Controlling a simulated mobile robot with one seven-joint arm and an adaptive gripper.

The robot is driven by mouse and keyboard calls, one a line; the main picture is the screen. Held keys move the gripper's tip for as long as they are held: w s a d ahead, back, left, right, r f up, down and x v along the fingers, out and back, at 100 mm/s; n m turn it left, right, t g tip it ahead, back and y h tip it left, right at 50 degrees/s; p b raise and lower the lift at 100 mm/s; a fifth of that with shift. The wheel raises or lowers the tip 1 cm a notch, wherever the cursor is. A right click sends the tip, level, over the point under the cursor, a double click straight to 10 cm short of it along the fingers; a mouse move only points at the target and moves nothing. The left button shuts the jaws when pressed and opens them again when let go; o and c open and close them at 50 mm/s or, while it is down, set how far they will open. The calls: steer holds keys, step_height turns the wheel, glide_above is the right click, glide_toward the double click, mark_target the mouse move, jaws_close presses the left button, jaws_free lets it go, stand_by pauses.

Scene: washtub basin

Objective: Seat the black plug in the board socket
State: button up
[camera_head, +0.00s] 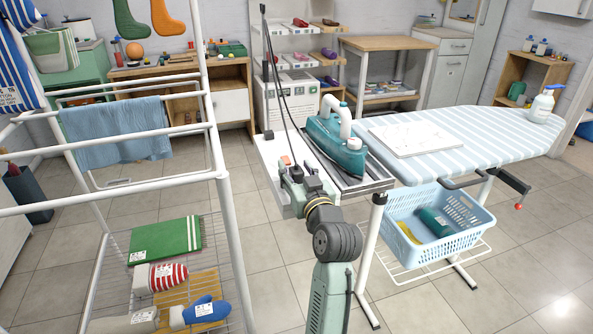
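My gripper (298,178) is over the white panel (271,153) at the left end of the ironing board. Its fingers stand on either side of a small dark piece that looks like the black plug (297,171); a black cord runs down to it. The gripper seems shut on it. The socket itself cannot be made out; my gripper covers much of the panel. A small orange-red part (286,160) shows beside the fingers. Whether the plug touches the panel is too small to tell.
A teal iron (338,152) stands just right of my gripper. Black cords hang from an upright pole (264,40) behind the panel. A white drying rack (215,150) stands left. The striped ironing board (480,135) extends right, above a blue basket (455,238).

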steer(key=shift+r, duration=0.25)
steer(key=b+v, duration=0.2)
steer(key=v, duration=1)
steer(key=shift+f, duration=0.1)
